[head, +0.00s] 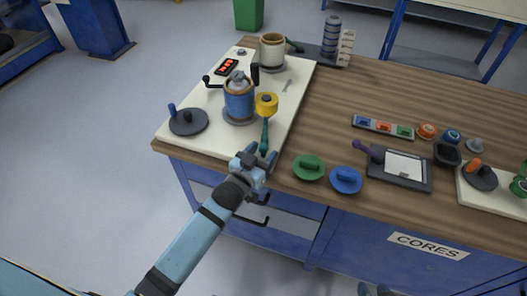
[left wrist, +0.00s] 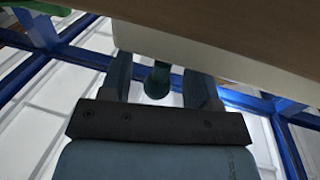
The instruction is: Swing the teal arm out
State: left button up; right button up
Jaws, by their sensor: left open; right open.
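The teal arm (head: 265,137) lies at the front of the cream board (head: 186,148), with a yellow roller (head: 266,103) at its far end, beside a blue can-like pot (head: 239,98). My left gripper (head: 259,156) is open at the near end of the teal arm, by the table's front edge. In the left wrist view, the rounded dark teal end (left wrist: 158,82) sits between the two fingers, with space on each side; no grip shows. My right gripper (head: 374,290) shows only partly at the bottom edge of the head view, away from the table.
A dark disc with a blue peg (head: 187,122) stands on the board's left. A green lid (head: 309,167) and a blue lid (head: 345,180) lie right of my left gripper. A grey tray (head: 399,169) and coloured pieces are further right. The wooden table's back middle is bare.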

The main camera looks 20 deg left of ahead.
pick_arm(q)
jog(key=shift+w+d, duration=0.1)
jog(key=shift+w, duration=0.2)
grip_shut()
jog(key=shift+s, duration=0.1)
